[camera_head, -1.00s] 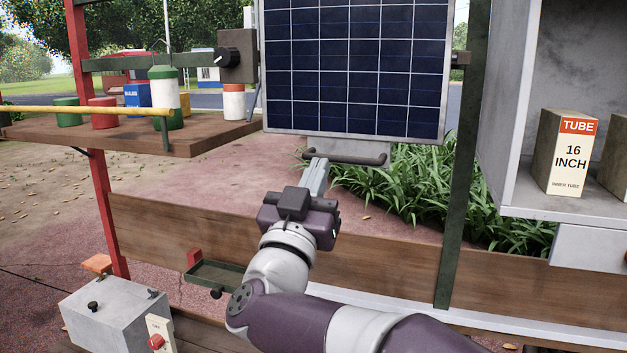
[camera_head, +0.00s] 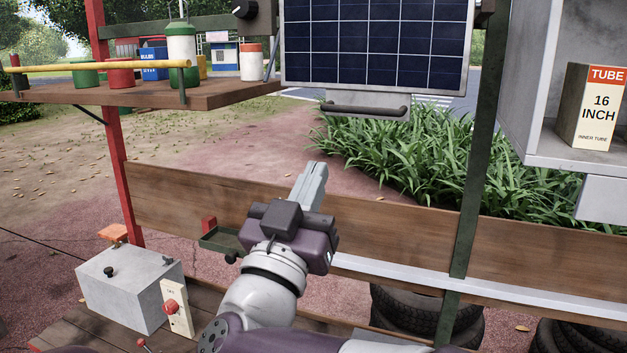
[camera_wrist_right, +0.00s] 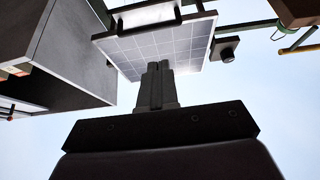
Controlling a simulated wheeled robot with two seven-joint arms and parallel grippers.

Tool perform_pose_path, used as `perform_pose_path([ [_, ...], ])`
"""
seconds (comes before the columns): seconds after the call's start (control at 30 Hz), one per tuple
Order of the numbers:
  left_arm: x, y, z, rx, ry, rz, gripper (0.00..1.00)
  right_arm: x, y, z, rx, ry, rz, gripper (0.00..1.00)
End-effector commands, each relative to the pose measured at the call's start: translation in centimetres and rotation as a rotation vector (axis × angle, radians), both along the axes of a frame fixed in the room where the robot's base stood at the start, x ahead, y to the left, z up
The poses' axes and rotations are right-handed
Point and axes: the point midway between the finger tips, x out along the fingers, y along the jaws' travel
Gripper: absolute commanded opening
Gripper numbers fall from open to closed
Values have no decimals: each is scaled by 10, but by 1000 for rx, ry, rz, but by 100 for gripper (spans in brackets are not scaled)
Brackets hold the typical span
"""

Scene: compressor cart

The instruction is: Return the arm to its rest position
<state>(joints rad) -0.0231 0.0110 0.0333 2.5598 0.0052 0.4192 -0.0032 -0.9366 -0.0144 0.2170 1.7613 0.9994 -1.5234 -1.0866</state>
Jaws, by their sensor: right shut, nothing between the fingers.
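My right gripper (camera_head: 312,180) is in the lower middle of the head view, its fingers together and empty, pointing up and away. It is apart from the solar panel (camera_head: 375,45) and from the dark handle (camera_head: 366,110) under that panel. In the right wrist view the closed fingers (camera_wrist_right: 155,85) show in front of the panel's grid (camera_wrist_right: 165,45) and sky. My left gripper is not in view.
A shelf (camera_head: 150,95) with cans stands at upper left. A grey box (camera_head: 130,285) with a red knob sits at lower left. A wooden board (camera_head: 400,225) runs behind my gripper. A cabinet (camera_head: 535,110) with a tube box (camera_head: 590,105) is at right. Tyres (camera_head: 430,312) lie below.

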Motion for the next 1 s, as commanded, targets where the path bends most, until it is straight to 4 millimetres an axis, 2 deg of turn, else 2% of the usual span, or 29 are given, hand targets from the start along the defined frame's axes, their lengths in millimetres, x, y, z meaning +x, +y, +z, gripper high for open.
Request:
perform_pose_path([
  [0.07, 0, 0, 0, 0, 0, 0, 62, 3, 5, -2, 33, 2, 45, 0],
  [0.17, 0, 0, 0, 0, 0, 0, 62, 17, 49, -23, 57, 75, 308, 0],
  [0.2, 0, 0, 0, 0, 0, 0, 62, 19, 76, -42, 43, 145, 455, 0],
  [0.27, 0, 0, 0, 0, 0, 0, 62, 18, 112, -89, 7, 311, 669, 0],
  [0.3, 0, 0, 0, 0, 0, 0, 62, 17, 122, -130, -19, 463, 772, 0],
  [0.37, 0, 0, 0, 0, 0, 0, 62, 13, 117, -193, -44, 703, 854, 0],
  [0.4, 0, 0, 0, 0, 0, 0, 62, 7, 103, -233, -50, 864, 870, 0],
  [0.47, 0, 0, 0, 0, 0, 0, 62, -6, 72, -287, -46, 1095, 850, 0],
  [0.5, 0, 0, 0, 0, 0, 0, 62, -17, 47, -319, -35, 1240, 814, 0],
  [0.57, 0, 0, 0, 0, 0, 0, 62, -38, 3, -360, -8, 1448, 733, 0],
  [0.6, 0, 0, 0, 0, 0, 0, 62, -54, -27, -381, 14, 1572, 669, 0],
  [0.63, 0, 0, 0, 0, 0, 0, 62, -67, -49, -395, 33, 1658, 618, 0],
  [0.7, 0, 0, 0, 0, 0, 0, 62, -97, -98, -418, 83, 1825, 497, 0],
  [0.8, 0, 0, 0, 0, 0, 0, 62, -129, -155, -434, 160, 1959, 357, 0],
  [0.9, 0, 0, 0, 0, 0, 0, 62, -132, -186, -437, 270, 1953, 274, 0],
  [1.0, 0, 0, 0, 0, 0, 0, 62, -130, -196, -437, 315, 1942, 244, 0],
])
